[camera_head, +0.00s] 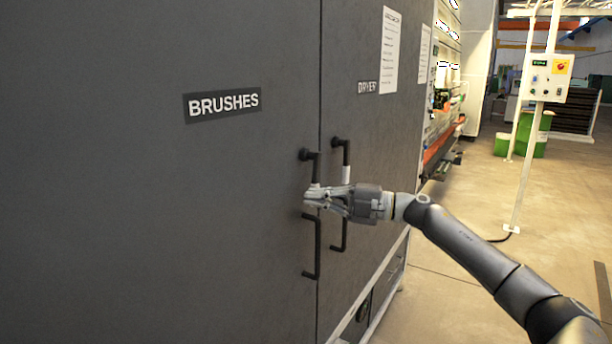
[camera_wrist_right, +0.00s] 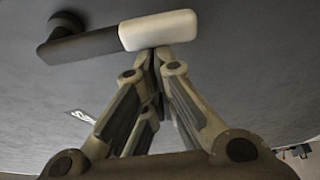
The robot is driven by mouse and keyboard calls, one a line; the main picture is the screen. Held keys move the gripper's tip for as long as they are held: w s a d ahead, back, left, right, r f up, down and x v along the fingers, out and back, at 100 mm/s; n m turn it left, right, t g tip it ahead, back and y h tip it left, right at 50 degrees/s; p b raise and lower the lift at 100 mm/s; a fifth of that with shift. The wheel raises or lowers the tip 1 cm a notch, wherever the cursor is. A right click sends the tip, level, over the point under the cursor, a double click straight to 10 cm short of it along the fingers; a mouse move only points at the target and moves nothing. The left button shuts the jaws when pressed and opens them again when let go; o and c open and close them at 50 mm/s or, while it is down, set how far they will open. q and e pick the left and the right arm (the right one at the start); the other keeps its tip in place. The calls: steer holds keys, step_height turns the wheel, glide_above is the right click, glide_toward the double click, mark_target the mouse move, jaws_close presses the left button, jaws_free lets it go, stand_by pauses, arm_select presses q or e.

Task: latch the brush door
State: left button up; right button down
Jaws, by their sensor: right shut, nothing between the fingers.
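The brush door (camera_head: 210,210) is the large dark grey panel marked BRUSHES, and it looks flush with its neighbour. Its latch (camera_head: 316,165) has a black pivot and a short lever hanging down to a white grip. A dark handle (camera_head: 317,250) is below it. My right gripper (camera_head: 308,197) is at the lower end of this latch, partly covering the area between latch and handle. In the right wrist view, the latch's white grip (camera_wrist_right: 157,30) is just beyond my shut, empty fingertips (camera_wrist_right: 155,55); I cannot tell whether they touch. My left gripper is not in view.
The dryer door (camera_head: 385,140) is to the right, with its own latch (camera_head: 346,174) and handle (camera_head: 345,235) close behind my right gripper. A control box on a post (camera_head: 547,78) stands farther right. The floor (camera_head: 465,210) between is mostly clear.

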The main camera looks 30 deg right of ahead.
steer(key=shift+w+d+f+n, duration=0.15)
steer(key=shift+d+n, duration=0.2)
steer(key=shift+n, duration=0.1)
steer(key=shift+w+d+f+n, duration=0.15)
steer(key=shift+d+n, duration=0.15)
steer(key=shift+n, duration=0.15)
steer(key=shift+h, duration=0.4)
